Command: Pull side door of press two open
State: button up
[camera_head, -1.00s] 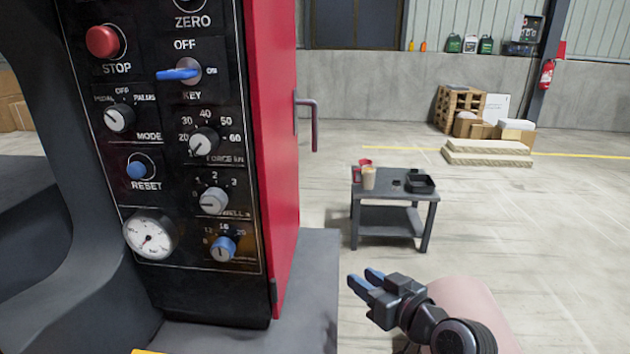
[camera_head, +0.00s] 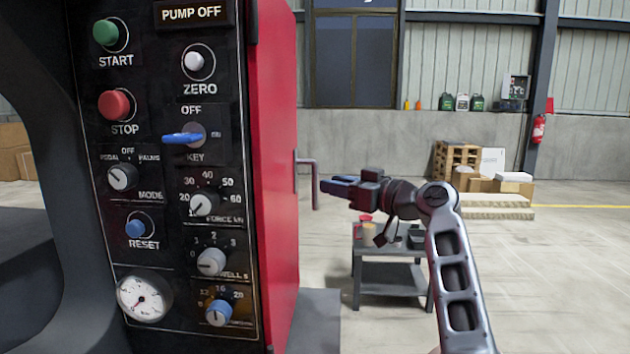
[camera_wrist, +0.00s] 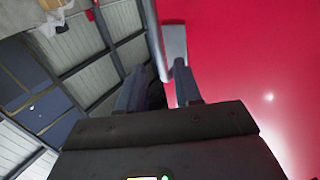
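The press's red side door (camera_head: 272,150) is the narrow red face right of the control panel, and it looks shut. Its grey bar handle (camera_head: 315,185) stands out from the right side. My gripper (camera_head: 325,185) is raised level with the handle, its blue-grey fingertips pointing left at it. In the wrist view, the handle (camera_wrist: 174,42) lies just beyond the fingers of my gripper (camera_wrist: 160,85), near the right finger, against the red door (camera_wrist: 245,60). The fingers are apart with a gap between them. I cannot tell whether they touch the handle.
The control panel (camera_head: 165,265) with knobs, buttons and a gauge faces me on the left. A small grey table (camera_head: 390,275) with cups and a black tray stands behind my arm. Pallets and boxes (camera_head: 485,185) are by the far wall. Floor to the right is clear.

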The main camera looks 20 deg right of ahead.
aim_at(317, 181)
jog(key=shift+p+x, duration=0.5)
jog(key=shift+x, duration=2.6)
jog(key=shift+s, duration=0.1)
grip_shut()
